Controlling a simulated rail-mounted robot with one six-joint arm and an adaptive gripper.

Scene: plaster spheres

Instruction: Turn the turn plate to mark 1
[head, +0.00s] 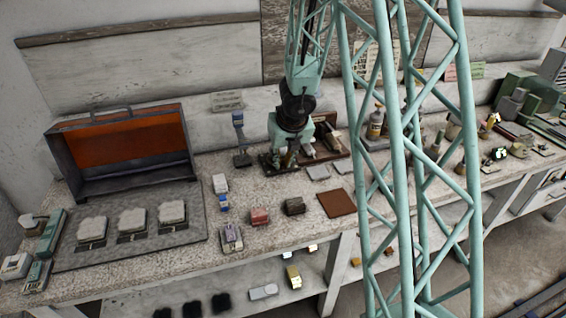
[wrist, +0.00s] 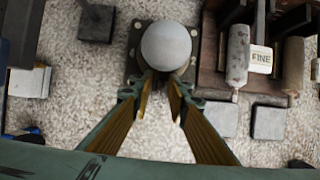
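In the wrist view a pale grey ball (wrist: 166,45) with small dots sits over a dark square plate (wrist: 133,55) with bolt-like spots at its edge. I cannot tell whether this is the turn plate, and no mark 1 is readable. My gripper (wrist: 164,80) has its two fingers apart, with bare bench visible between them. The fingertips are at the ball's near edge, and whether they touch it is unclear. In the head view my gripper (head: 292,158) is low over the bench's back; the ball is not distinguishable there.
A wooden rack (wrist: 210,55) with grey rollers and a "FINE" label stands close on the right. Grey square blocks (wrist: 268,122) lie before it. A dark block (wrist: 97,22) is at the upper left. A brown mat (head: 337,203) and small blocks lie nearer the bench front.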

